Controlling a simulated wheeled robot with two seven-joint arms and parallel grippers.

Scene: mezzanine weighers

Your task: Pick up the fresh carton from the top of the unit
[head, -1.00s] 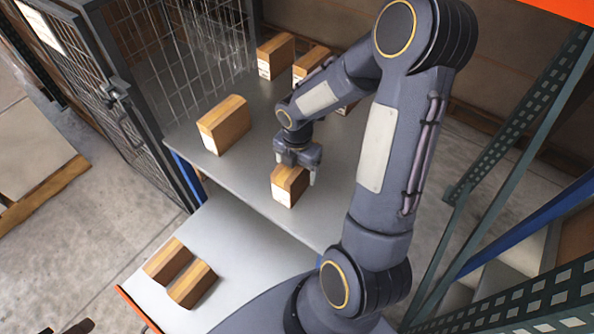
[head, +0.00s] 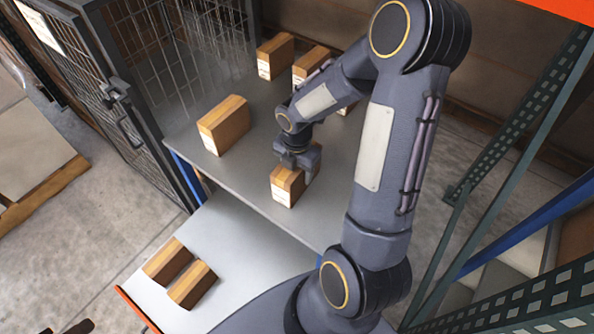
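My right gripper (head: 296,172) points down over a brown carton with a white label (head: 287,187), near the front edge of the grey upper surface (head: 250,165). The gripper is low at the carton's top, its fingers apparently at the carton's sides. The fingers are partly hidden, and I cannot tell whether they press on it. The carton stands on the surface. Another brown carton (head: 224,125) stands to the left, apart from the gripper. My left gripper is not in view.
More cartons (head: 275,57) (head: 310,66) stand at the back, one partly behind my arm. Two cartons (head: 168,262) (head: 192,284) lie on the lower pale surface (head: 225,240) in front. A wire mesh cage (head: 125,90) borders the left; green perforated rack posts (head: 520,110) stand right.

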